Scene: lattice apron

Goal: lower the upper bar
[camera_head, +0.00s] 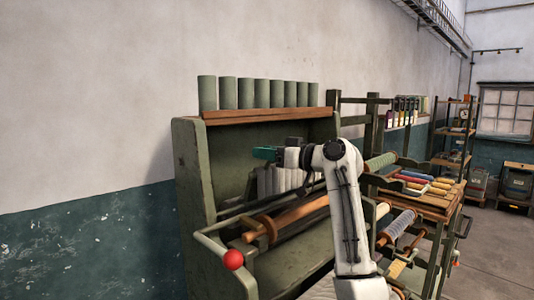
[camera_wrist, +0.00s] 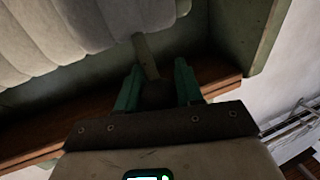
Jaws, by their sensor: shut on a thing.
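A green-framed machine (camera_head: 190,180) stands against the wall. A brown wooden bar (camera_head: 265,115) runs along its top, and it also shows in the wrist view (camera_wrist: 30,132). Which part is the upper bar I cannot tell for sure. My gripper (camera_head: 262,153) with green fingers is inside the machine, below the wooden bar. In the wrist view my gripper (camera_wrist: 156,85) is shut on a dark knob (camera_wrist: 157,95) at the end of a short olive stem (camera_wrist: 146,57). White rounded rolls (camera_wrist: 70,30) lie close beside the fingers. My arm hides part of the machine's right side.
Several green cylinders (camera_head: 245,93) stand on the wooden bar. A lever with a red ball (camera_head: 233,260) juts out at the lower left. A wooden roller (camera_head: 300,210) lies below my gripper. A rack with rolls (camera_head: 415,200) stands at the right, with free floor (camera_head: 490,245) beyond.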

